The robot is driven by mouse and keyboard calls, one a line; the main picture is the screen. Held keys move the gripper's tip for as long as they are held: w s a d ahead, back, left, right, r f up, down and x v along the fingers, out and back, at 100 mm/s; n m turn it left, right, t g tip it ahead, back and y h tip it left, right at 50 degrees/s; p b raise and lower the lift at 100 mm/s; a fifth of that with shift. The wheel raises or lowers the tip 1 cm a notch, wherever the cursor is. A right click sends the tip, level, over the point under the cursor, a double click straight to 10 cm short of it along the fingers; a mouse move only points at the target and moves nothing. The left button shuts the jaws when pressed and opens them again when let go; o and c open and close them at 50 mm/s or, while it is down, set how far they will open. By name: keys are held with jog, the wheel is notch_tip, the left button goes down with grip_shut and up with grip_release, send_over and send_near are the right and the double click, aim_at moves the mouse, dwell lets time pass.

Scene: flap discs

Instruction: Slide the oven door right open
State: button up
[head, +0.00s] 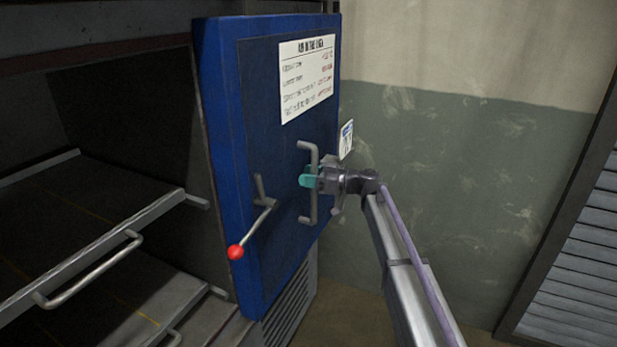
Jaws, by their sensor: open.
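The blue oven door (262,130) stands to the right of the oven's dark opening, with a printed sheet on its upper part. A grey vertical bar handle (313,207) is fixed to its face, and a lever with a red knob (236,252) sits to the left of it. My gripper (308,177) is at the bar handle, its teal fingers open on either side of the bar at about mid-height. Whether the fingers touch the bar I cannot tell.
The oven's opening (120,110) shows shelves or trays with grey rails and a pull handle (90,275). A green and cream wall (450,160) stands behind the door. A louvred grey panel (580,260) is at the far right. Floor shows between the door and the panel.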

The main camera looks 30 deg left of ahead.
jog(key=shift+s, duration=0.1)
jog(key=v, duration=1)
jog(key=shift+d, duration=0.35)
